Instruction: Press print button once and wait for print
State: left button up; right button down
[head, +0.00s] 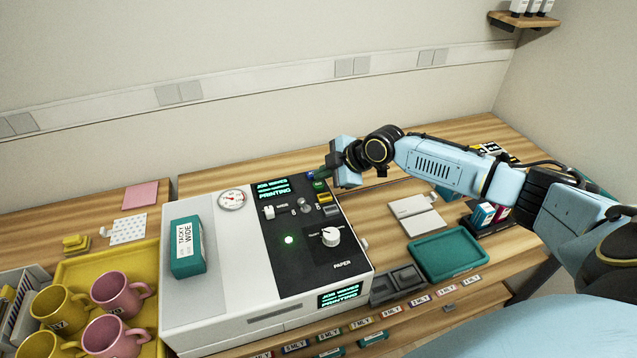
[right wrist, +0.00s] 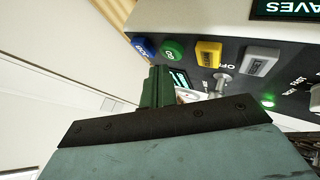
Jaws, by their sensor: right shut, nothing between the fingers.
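The white printer (head: 215,290) with a black control panel (head: 305,262) stands on the bench. Its screen (head: 272,187) and front display (head: 340,295) both show "PRINTING". At the panel's far right edge is a row of buttons: blue (right wrist: 144,47), green (right wrist: 172,50), yellow (right wrist: 208,53) and grey (right wrist: 260,61). The green one also shows in the head view (head: 320,186). My right gripper (head: 327,176) is shut and empty beside the blue and green buttons. In the right wrist view its fingertips (right wrist: 158,75) are close to the green button; contact cannot be told. My left gripper is out of view.
A teal box (head: 187,250) lies on the printer's white top. A yellow tray (head: 90,268) with several mugs stands left. A teal tray (head: 447,255) lies right.

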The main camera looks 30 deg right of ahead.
aim_at(323, 185)
jog(key=shift+r, duration=0.1)
notch_tip(323, 185, up, 5)
jog(key=p, duration=0.4)
dwell(0.8)
